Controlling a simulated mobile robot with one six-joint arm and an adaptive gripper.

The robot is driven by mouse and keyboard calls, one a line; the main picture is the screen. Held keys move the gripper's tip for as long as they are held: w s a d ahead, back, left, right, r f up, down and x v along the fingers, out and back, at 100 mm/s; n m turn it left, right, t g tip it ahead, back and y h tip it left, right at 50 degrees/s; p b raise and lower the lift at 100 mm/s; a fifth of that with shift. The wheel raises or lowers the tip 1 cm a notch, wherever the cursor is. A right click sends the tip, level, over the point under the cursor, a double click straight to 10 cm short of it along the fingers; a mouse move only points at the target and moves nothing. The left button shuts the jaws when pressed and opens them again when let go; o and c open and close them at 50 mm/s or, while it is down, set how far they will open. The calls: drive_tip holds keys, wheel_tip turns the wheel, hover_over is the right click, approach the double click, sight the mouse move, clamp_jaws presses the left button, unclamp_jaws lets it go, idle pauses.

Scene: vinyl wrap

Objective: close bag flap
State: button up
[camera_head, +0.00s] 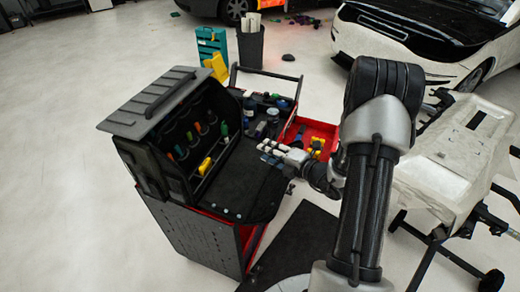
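A black bag (150,165) stands upright on the cart, with several tools in slots and pockets on its inner face. Its black flap (238,188) appears to be folded down, lying roughly flat toward the right. A few small round studs show along the near edge. My gripper (268,153) reaches in from the right, with light and blue parts at its end. It is by the far right part of the flap. I cannot tell whether it touches the flap, or whether its fingers are apart.
A grey ridged panel (160,101) tops the bag. The cart (205,238) below has a red drawer (316,132) open at the right, and bottles (284,104) stand behind the flap. A pale car panel (455,150) on a stand is at the right. Floor is clear at left.

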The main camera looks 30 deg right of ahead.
drive_tip(key=x, duration=0.4)
drive_tip(key=shift+w+a+b, duration=0.15)
drive_tip(key=shift+w+b, duration=0.15)
drive_tip(key=shift+w, duration=0.05)
clamp_jaws()
idle(0.6)
drive_tip(key=c, duration=0.7)
unclamp_jaws()
drive_tip(key=o, duration=0.7)
drive_tip(key=shift+s, duration=0.1)
drive_tip(key=v, duration=1.2)
